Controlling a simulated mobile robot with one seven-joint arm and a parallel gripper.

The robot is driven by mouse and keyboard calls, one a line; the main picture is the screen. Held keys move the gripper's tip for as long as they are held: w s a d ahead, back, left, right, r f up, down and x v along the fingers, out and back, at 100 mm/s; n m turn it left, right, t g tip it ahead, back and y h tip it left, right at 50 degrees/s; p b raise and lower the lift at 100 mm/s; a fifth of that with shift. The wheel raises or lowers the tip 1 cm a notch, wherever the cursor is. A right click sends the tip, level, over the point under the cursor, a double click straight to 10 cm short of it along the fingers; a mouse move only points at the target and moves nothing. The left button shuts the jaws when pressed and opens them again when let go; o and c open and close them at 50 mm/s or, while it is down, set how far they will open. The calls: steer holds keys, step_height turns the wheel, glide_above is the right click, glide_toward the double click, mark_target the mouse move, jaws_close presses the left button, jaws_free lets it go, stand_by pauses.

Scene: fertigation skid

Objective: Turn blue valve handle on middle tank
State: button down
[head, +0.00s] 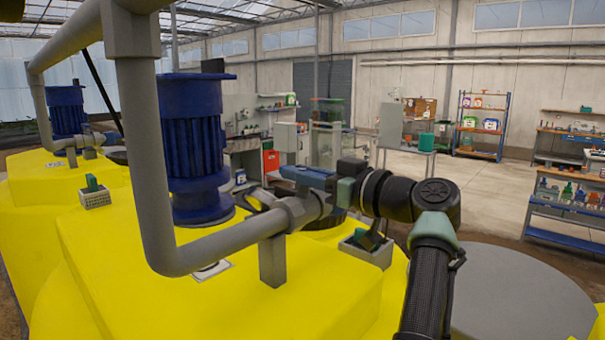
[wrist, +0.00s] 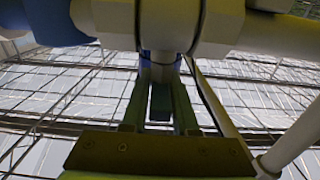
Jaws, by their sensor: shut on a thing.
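The blue valve handle (head: 305,175) sits on top of a grey valve (head: 305,208) in the grey pipe above a yellow tank (head: 220,290). My gripper (head: 332,183) reaches in from the right and is shut on the handle. Its jaws hide the handle's near end in the head view. In the wrist view, my gripper's two fingers (wrist: 160,85) converge on the bluish handle (wrist: 160,57) just below the pale valve body (wrist: 160,25). The handle's exact angle is hard to tell.
A blue motor (head: 195,145) stands on the tank left of the valve, behind a grey pipe (head: 150,190). Another yellow tank (head: 50,175) is at the left. A small grey box (head: 368,248) is below my wrist. Shelves (head: 480,125) stand far back across open floor.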

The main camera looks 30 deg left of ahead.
steer(key=shift+w+d+r+n+g+p, duration=0.15)
steer(key=shift+n+g+p, duration=0.15)
steer(key=shift+g+p, duration=0.15)
steer(key=shift+n+g, duration=0.4)
steer(key=shift+g, duration=0.25)
steer(key=c, duration=0.8)
jaws_free()
steer(key=shift+o, duration=0.2)
steer(key=shift+d+f, duration=0.25)
steer(key=shift+d, duration=0.1)
steer(key=d+b, duration=0.5)
steer(key=d, duration=0.7)
steer(key=shift+s, duration=0.25)
steer(key=shift+r, duration=0.1)
